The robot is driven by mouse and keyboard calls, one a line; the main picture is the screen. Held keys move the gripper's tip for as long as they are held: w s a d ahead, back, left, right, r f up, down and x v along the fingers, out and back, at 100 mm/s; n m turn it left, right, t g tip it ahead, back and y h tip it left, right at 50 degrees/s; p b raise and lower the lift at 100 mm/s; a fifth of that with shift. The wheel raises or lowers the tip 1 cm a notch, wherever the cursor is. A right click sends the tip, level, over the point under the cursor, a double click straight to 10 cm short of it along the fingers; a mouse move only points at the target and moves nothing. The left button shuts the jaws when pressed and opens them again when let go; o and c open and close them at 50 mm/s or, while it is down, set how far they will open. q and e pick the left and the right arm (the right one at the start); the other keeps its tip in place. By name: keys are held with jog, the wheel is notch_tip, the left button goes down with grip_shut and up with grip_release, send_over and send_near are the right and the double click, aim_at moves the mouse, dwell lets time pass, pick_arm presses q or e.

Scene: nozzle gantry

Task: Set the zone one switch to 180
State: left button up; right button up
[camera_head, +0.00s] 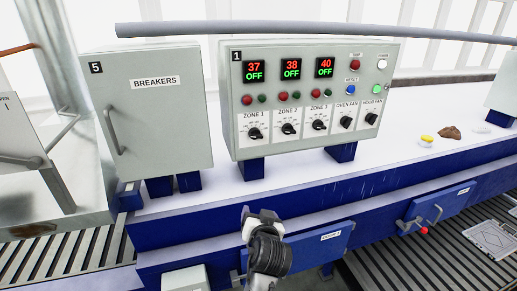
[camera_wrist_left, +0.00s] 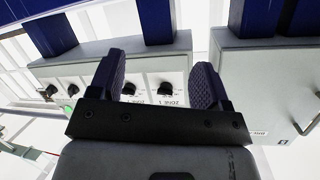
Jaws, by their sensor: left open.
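The zone one switch (camera_head: 255,133) is a black rotary knob under the ZONE 1 label, at the left of the knob row on the grey control box (camera_head: 310,102). Its display (camera_head: 254,70) reads 37 in red and OFF in green. The small dial marks are too small to read. My left gripper (camera_head: 262,215) is below and in front of the box, apart from it. In the left wrist view, which is upside down, its two fingers (camera_wrist_left: 158,62) are open and empty. The zone one knob (camera_wrist_left: 165,88) shows between them, beyond the fingers. My right gripper is not in view.
The zone two (camera_head: 288,129) and zone three (camera_head: 319,125) knobs sit close to the right. A grey breakers cabinet (camera_head: 158,115) with a handle stands left of the box. A horizontal rail (camera_head: 320,28) passes above. A blue ledge (camera_head: 340,190) lies below the box.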

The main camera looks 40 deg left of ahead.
aim_at(257, 137)
pick_arm(q)
jog(key=w+r+n+y+b, duration=0.1)
jog(key=w+r+y, duration=0.15)
jog(key=r, duration=0.55)
jog(key=w+r+n+y+b, duration=0.1)
jog(key=w+r+n+y, duration=0.15)
jog(key=r, duration=0.45)
jog(key=shift+m+h, duration=0.45)
jog(key=shift+h, duration=0.05)
jog(key=p+x, duration=0.1)
jog(key=x, duration=0.3)
jog(key=p+x, duration=0.2)
jog(key=x, duration=0.2)
jog(key=r+p+x, duration=0.1)
jog(key=x, duration=0.3)
jog(key=shift+w+a+p, duration=0.15)
jog(key=shift+w+p, duration=0.25)
jog(key=shift+w, duration=0.05)
jog(key=shift+w+a+f, duration=0.15)
jog(key=shift+w+a, duration=0.25)
jog(key=shift+a, duration=0.15)
jog(key=shift+c, duration=0.2)
jog(key=c, duration=0.9)
